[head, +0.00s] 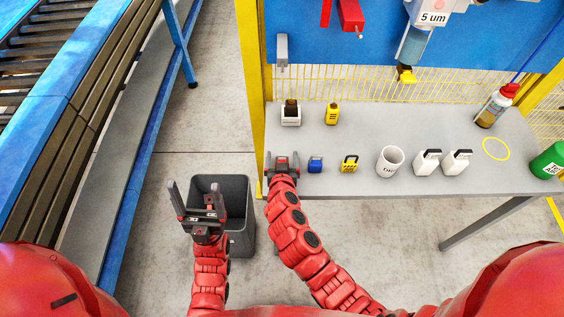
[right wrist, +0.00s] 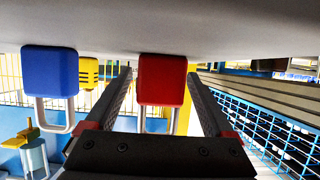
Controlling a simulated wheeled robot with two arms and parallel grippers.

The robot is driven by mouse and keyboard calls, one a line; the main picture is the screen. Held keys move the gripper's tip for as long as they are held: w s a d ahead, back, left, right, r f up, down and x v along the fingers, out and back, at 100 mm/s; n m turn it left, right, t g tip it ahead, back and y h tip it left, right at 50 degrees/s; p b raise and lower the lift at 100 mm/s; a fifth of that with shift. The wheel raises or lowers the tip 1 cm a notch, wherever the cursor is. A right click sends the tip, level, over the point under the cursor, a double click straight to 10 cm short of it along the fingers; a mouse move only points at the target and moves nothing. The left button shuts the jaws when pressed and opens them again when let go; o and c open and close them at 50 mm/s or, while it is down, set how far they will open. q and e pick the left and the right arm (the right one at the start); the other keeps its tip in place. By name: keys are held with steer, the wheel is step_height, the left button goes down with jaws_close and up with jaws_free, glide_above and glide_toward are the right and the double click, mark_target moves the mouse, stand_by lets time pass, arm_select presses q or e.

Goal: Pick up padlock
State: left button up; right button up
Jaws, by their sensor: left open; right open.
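Three padlocks are on the grey table: a red one (right wrist: 161,80), a blue one (head: 316,165) and a yellow one (head: 349,163). My right gripper (head: 283,158) is at the table's front left edge, left of the blue padlock. In the right wrist view, which is upside down, its open fingers (right wrist: 158,74) stand on either side of the red padlock, with a gap visible. The blue padlock (right wrist: 50,72) is outside the fingers. In the head view my gripper mostly hides the red padlock. My left gripper (head: 196,193) is open and empty, over the bin.
A dark grey bin (head: 240,192) stands on the floor left of the table (head: 225,0). A white mug (head: 390,161), two white containers (head: 427,162), a yellow bottle (head: 332,113) and a spray can (head: 495,107) stand on the table. A conveyor (head: 60,150) runs along the left.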

jaws_close()
stand_by(0.4)
steer(key=shift+r, duration=0.2)
steer(key=shift+r, duration=0.2)
steer(key=r+b, duration=0.1)
steer(key=s+r+b, duration=0.1)
steer(key=shift+d+r, duration=0.15)
steer(key=shift+r, duration=0.15)
steer(key=s+d+b, duration=0.1)
steer(key=s, duration=0.2)
steer(key=s+d+b, duration=0.1)
steer(key=s, duration=0.2)
steer(key=s+d+b, duration=0.1)
steer(key=s, duration=0.2)
steer(key=shift+s+d+r, duration=0.1)
steer(key=shift+s+r, duration=0.3)
steer(key=shift+s+d+r+p, duration=0.15)
steer(key=shift+s+d+p, duration=0.1)
steer(key=shift+s+p, duration=0.4)
steer(key=shift+s+d+r+p, duration=0.1)
steer(key=shift+s+d+p, duration=0.25)
steer(key=shift+s, duration=0.45)
steer(key=shift+s+d+r+p, duration=0.15)
steer(key=shift+s+d+p, duration=0.05)
steer(key=shift+s+p, duration=0.5)
